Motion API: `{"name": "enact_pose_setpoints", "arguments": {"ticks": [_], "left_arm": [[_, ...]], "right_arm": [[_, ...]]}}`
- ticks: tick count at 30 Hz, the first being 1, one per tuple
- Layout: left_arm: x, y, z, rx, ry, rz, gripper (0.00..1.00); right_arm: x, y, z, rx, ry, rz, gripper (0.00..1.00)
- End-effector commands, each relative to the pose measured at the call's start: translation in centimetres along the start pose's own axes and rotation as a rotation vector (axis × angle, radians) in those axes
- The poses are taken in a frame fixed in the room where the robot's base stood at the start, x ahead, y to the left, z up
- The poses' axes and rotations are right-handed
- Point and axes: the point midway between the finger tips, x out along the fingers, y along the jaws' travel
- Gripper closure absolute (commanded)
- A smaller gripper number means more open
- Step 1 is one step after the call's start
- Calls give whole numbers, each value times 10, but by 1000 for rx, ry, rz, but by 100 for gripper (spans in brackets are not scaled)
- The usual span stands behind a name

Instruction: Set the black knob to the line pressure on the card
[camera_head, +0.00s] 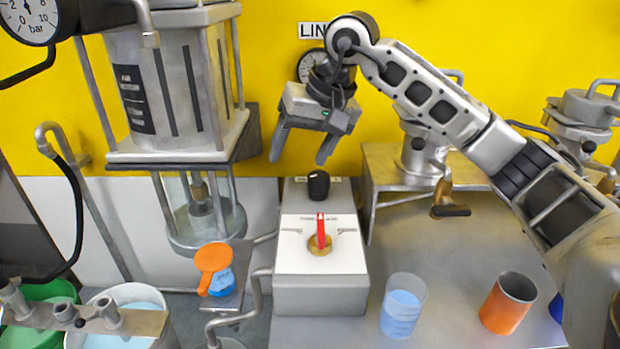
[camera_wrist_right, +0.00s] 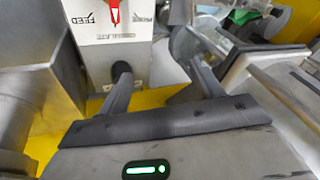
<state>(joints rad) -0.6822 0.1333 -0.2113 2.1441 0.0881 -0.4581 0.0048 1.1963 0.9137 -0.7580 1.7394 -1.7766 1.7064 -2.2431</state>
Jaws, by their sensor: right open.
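The black knob (camera_head: 318,185) stands on the back part of a grey control box, behind the white panel with the red lever. My right gripper (camera_head: 298,160) is open and empty, above and slightly left of the knob. In the right wrist view, my right gripper's fingers (camera_wrist_right: 160,68) are spread, and the left finger overlaps a dark round shape that seems to be the knob. The knob's setting is too small to read. A wall label starting "LIN" (camera_head: 312,30) sits above a dial (camera_head: 308,66), both partly hidden by my right arm. No card is readable. My left gripper is not in view.
The red lever (camera_head: 320,232) stands upright on the control box (camera_head: 320,292). A clear cup with blue liquid (camera_head: 402,310) and an orange cup (camera_head: 507,303) stand on the bench to the right.

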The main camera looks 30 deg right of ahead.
Motion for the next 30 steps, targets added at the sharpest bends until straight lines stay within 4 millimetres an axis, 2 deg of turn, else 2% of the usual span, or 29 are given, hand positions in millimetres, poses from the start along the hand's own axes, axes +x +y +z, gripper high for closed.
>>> {"name": "enact_pose_setpoints", "arguments": {"ticks": [1, 3, 6, 8, 11, 24, 30], "left_arm": [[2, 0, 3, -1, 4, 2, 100], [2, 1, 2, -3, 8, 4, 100], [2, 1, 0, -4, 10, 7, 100], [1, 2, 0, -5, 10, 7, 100], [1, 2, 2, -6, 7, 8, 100], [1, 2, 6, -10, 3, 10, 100], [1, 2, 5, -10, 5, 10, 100]], "right_arm": [[-16, 21, -10, -43, 50, 88, 34], [-34, 40, -18, -85, 84, 179, 34], [-47, 55, -23, -112, 101, 249, 34], [-46, 59, -24, -119, 103, 263, 34], [-35, 62, -26, -120, 101, 266, 34], [55, 84, -36, -120, 100, 260, 34], [86, 92, -40, -120, 101, 258, 34]]}}
